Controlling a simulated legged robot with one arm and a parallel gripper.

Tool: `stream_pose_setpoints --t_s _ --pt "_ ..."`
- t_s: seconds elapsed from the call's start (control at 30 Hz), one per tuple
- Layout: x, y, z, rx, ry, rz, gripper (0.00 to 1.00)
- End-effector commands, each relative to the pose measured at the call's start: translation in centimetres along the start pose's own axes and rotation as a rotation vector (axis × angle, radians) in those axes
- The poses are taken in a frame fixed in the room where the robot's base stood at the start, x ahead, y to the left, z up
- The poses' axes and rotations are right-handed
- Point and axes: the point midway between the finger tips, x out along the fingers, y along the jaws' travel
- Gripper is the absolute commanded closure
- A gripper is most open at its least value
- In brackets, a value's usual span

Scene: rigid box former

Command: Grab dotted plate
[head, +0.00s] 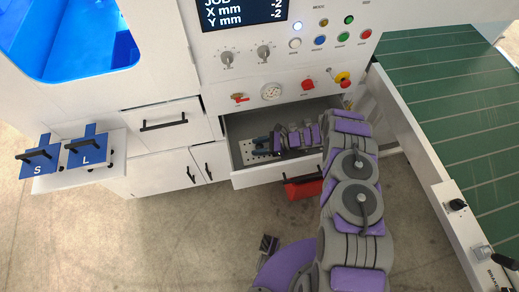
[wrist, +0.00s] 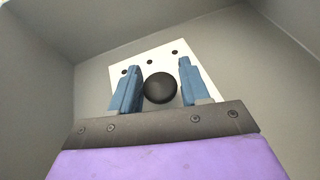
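The dotted plate (wrist: 152,60) is white with black dots and lies inside the open drawer. A round black knob (wrist: 160,88) stands out from it in the wrist view. My gripper (wrist: 157,80) has its two blue fingers on either side of the knob, with narrow gaps showing, so it looks open. The fingers and knob cover part of the plate. In the head view, my gripper (head: 262,143) reaches into the drawer from the right, and a white edge of the plate (head: 246,154) shows beside it.
The grey drawer (head: 236,128) has walls close around my gripper. A control panel (head: 290,60) is above it. A red box (head: 303,190) sits below the drawer front. Blue plates marked S (head: 40,162) and L (head: 88,154) are at the left. A green conveyor (head: 450,95) is at the right.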

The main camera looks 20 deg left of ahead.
Motion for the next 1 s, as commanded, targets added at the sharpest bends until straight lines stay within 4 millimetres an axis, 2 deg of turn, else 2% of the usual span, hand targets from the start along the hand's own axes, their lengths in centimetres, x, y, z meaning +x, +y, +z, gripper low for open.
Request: stream_pose_setpoints --t_s 0.07,0.43,0.77,1.0 --pt "0.0 0.0 0.0 0.000 0.000 0.000 0.62" --pt "0.1 0.0 0.0 0.000 0.001 0.001 0.97" --pt "0.0 0.0 0.1 0.001 0.001 0.001 0.98" --pt "-0.6 0.0 1.7 0.000 0.000 0.000 0.98"
